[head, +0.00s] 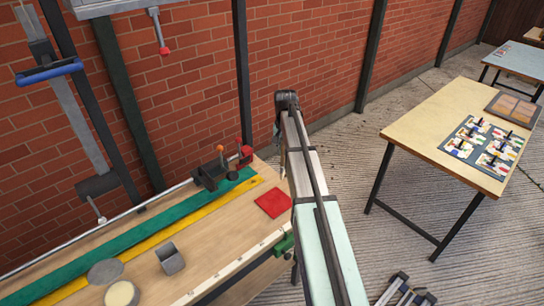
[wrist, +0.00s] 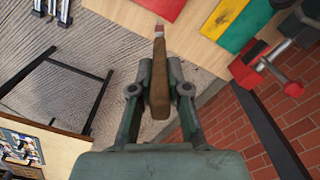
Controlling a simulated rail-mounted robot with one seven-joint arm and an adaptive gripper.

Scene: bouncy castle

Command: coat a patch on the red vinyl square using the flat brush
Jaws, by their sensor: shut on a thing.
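In the wrist view my gripper (wrist: 159,73) is shut on the wooden handle of the flat brush (wrist: 158,98). The brush points away from my palm, with its ferrule and tip at the far end. The red vinyl square (wrist: 162,7) is just beyond the tip in that view and partly cut off by the frame edge. The brush tip looks short of the square; its height above the bench is unclear. In the head view the red vinyl square (head: 273,202) lies flat on the bench, left of my arm. My arm mostly hides the gripper and brush there.
The wooden bench (head: 215,225) carries a green strip (head: 130,232), a yellow strip (head: 150,240), a grey open container (head: 170,259), a round pale-topped pot (head: 121,293) and a dark fixture (head: 213,172) near the wall. A separate table (head: 420,120) with colourful cards stands right.

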